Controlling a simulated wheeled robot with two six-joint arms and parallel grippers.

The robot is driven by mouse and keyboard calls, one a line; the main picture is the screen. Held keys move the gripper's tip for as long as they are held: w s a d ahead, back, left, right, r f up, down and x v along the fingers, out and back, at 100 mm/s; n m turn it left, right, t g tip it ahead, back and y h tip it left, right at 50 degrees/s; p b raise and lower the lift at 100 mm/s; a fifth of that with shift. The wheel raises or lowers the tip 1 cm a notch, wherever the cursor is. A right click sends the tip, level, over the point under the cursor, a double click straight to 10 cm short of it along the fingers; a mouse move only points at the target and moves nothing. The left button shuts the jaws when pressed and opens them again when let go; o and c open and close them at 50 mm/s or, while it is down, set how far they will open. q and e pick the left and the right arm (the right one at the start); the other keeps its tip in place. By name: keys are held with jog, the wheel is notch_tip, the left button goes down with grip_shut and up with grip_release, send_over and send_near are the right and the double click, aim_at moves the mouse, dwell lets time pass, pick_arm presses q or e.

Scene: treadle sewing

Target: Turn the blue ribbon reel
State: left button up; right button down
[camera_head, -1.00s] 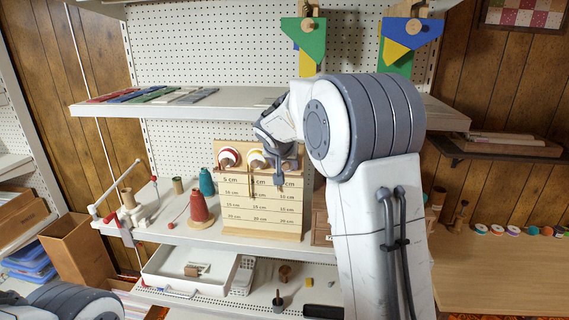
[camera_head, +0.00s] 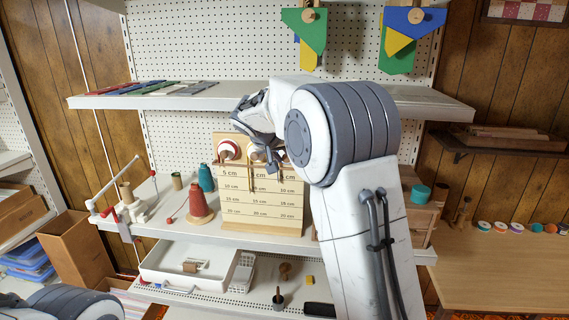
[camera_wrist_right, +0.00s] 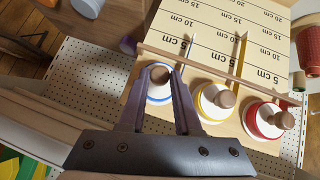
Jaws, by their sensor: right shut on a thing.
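The ribbon board (camera_head: 262,212) stands on the middle shelf, with length marks and a row of reels along its top. The blue-rimmed reel (camera_wrist_right: 150,97) shows in the right wrist view at the left of the row. Its brown knob (camera_wrist_right: 159,75) sits between the fingers of my right gripper (camera_wrist_right: 155,72), which is shut on it. In the head view, my right gripper (camera_head: 274,160) hides the blue reel. The yellow reel (camera_wrist_right: 214,101) and the red reel (camera_wrist_right: 268,120) stand beside it, clear of the fingers. My left gripper is out of view.
Red (camera_head: 198,205) and teal (camera_head: 206,178) thread cones stand left of the board. The upper shelf (camera_head: 180,100) runs just above my right gripper. A wooden drawer box (camera_head: 420,215) stands to the right. A white tray (camera_head: 190,266) sits on the shelf below.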

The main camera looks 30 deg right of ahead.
jog(key=shift+w+a+f+n+g+h+b, duration=0.15)
jog(key=shift+f+n+h+b, duration=0.3)
jog(key=shift+n+h+b, duration=1.8)
jog(key=shift+w+a+f+n+g+h+b, duration=0.15)
jog(key=shift+f+n+h+b, duration=0.35)
jog(key=shift+n+h+b, duration=1.7)
jog(key=shift+a+f+n+h+b, duration=0.2)
jog(key=shift+f+n+h+b, duration=0.25)
jog(key=shift+n+h+b, duration=1.8)
jog(key=shift+r+h, duration=0.1)
jog(key=shift+h, duration=0.4)
jog(key=c, duration=0.6)
grip_release()
jog(key=shift+c, duration=0.2)
jog(key=b+v, duration=0.3)
jog(key=v, duration=0.7)
jog(key=shift+a, duration=0.15)
